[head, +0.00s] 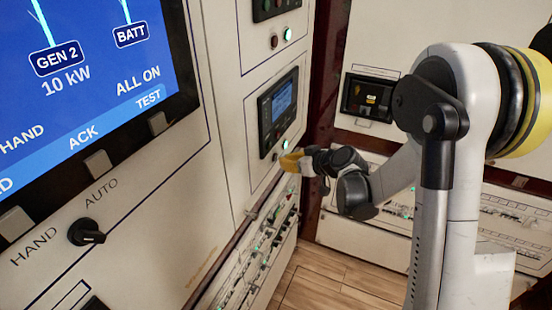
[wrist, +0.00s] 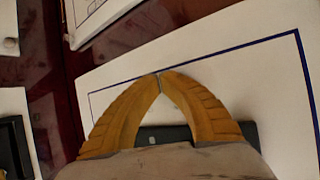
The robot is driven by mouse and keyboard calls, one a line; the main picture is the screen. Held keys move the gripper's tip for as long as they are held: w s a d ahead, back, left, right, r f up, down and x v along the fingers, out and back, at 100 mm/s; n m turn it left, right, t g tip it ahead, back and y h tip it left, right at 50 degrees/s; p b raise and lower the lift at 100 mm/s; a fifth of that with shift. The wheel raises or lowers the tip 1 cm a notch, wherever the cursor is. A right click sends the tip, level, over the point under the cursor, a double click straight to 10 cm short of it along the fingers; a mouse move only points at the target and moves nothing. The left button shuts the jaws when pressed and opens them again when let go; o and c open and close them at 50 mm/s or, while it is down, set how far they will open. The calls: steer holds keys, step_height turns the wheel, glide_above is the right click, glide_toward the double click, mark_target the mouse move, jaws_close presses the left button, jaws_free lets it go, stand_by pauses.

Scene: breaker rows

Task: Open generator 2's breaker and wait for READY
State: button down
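My gripper (head: 290,160) is in front of the left wall panel, just below a small controller with a blue screen (head: 283,100) and its lit green button (head: 285,145). In the wrist view its two yellow fingers (wrist: 160,78) meet at the tips with nothing seen between them. A dark device (wrist: 165,134) on a white panel lies behind the fingers, mostly hidden. The large display (head: 80,75) reads GEN 2, 10 kW, BATT and ALL ON; no READY shows. Breaker rows (head: 262,245) with green lights fill the lower left panel. I cannot tell which breaker is generator 2's.
A black HAND/AUTO selector knob (head: 87,233) sits below the display. A black unit (head: 369,98) is on the right wall, above another breaker row (head: 400,207). Dark red posts stand in the corner. The wooden floor (head: 325,280) is clear.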

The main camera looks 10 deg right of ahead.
steer(key=shift+w+a, duration=0.15)
steer(key=shift+a, duration=0.1)
steer(key=shift+w+a, duration=0.25)
steer(key=shift+a, duration=0.1)
stand_by(0.7)
steer(key=shift+s+d, duration=0.1)
steer(key=shift+s+d+b, duration=0.35)
steer(key=shift+s+d, duration=0.05)
steer(key=shift+d, duration=0.2)
steer(key=s+d, duration=0.1)
steer(key=d, duration=0.1)
steer(key=s+d, duration=0.2)
steer(key=shift+b, duration=0.35)
stand_by(0.8)
